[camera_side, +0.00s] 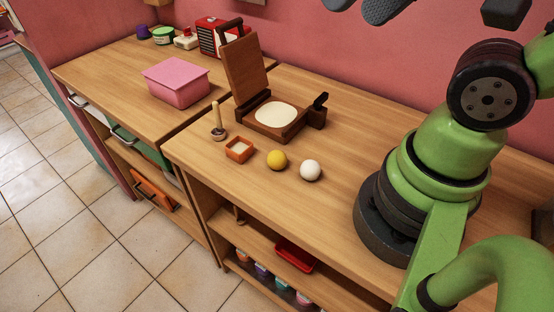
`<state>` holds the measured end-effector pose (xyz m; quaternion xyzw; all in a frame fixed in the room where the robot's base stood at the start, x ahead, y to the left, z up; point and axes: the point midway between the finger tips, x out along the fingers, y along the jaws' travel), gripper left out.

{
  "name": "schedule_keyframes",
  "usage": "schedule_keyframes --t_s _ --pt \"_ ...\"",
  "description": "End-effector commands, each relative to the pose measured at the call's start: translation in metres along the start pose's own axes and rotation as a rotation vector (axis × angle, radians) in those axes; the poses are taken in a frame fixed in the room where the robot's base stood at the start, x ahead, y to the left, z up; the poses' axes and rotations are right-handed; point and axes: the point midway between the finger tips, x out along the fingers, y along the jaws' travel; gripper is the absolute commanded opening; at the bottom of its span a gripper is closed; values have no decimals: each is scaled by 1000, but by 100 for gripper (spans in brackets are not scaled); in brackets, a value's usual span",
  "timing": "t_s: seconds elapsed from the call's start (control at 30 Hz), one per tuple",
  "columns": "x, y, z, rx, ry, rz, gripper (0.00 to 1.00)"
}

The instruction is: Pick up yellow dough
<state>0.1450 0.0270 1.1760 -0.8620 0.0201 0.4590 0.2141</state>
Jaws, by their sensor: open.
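The yellow dough (277,160) is a small round ball on the wooden counter. It sits between an orange square dish (239,150) on its left and a white dough ball (311,170) on its right, touching neither. Two dark grey fingertip shapes at the top edge look like my gripper (360,7), mostly cut off by the frame. They are apart, with nothing seen between them, well above the counter and away from the yellow dough.
An open wooden press (270,134) holding a flat pale round stands behind the dough. A wooden pestle-like tool (217,120) stands left of the dish. A pink box (176,82) is further left. A red tray (295,255) is on the shelf below.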

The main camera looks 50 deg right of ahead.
Motion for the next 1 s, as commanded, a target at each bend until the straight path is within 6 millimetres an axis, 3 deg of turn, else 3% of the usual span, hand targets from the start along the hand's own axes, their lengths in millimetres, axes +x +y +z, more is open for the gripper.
schedule_keyframes --t_s 0.17,0.47,0.7,0.8,1.0 --pt "25 1 -14 -43 -84 57 74" --pt "116 12 -30 -199 -315 185 74" --pt "194 32 -10 -332 -496 244 74" --pt "216 39 1 -372 -548 254 74" --pt "237 48 14 -407 -594 260 74"
